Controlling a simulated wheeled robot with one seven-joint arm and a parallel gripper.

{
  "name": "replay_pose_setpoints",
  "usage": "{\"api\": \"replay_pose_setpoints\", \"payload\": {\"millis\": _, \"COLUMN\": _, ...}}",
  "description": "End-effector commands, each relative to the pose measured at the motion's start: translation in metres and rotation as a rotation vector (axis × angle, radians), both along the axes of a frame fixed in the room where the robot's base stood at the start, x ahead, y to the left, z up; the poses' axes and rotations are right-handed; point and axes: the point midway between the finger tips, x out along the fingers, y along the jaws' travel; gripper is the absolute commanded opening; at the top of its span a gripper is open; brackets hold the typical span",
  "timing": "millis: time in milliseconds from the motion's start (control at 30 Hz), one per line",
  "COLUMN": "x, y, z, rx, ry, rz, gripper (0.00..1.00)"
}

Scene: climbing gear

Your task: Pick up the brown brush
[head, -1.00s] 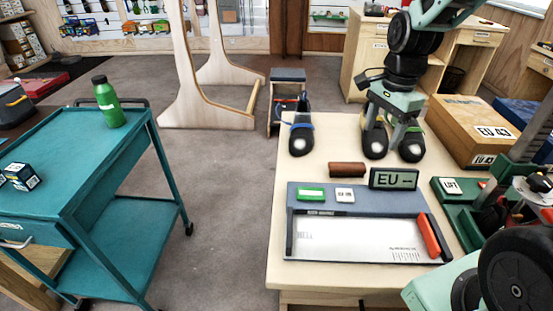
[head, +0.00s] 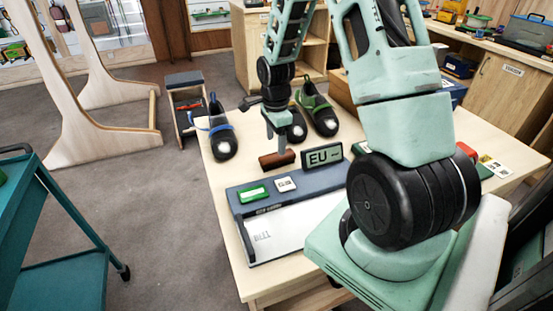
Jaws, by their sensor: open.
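The brown brush (head: 270,163) lies on the pale table behind the measuring device, just left of the dark "EU –" display (head: 322,156). My gripper (head: 277,148) points down right over the brush, with its fingers at or just above the brush's right part. It is open. Whether the fingers touch the brush or straddle it cannot be told from this view.
The measuring device (head: 285,225) with a blue-grey back bar is in front. A blue-trimmed shoe (head: 222,138) stands at the table's left, and a green-trimmed shoe (head: 320,113) stands behind. A teal cart (head: 60,235) is at left. My arm hides the table's right part.

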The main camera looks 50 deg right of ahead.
Motion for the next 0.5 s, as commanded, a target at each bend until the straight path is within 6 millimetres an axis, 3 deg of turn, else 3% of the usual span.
{"api": "replay_pose_setpoints", "payload": {"millis": 267, "x": -0.001, "y": -0.001, "z": -0.02, "rx": 0.001, "ry": 0.002, "rz": 0.0, "gripper": 0.64}}
{"api": "replay_pose_setpoints", "payload": {"millis": 500, "x": -0.003, "y": -0.003, "z": -0.053, "rx": 0.001, "ry": 0.002, "rz": 0.0, "gripper": 0.64}}
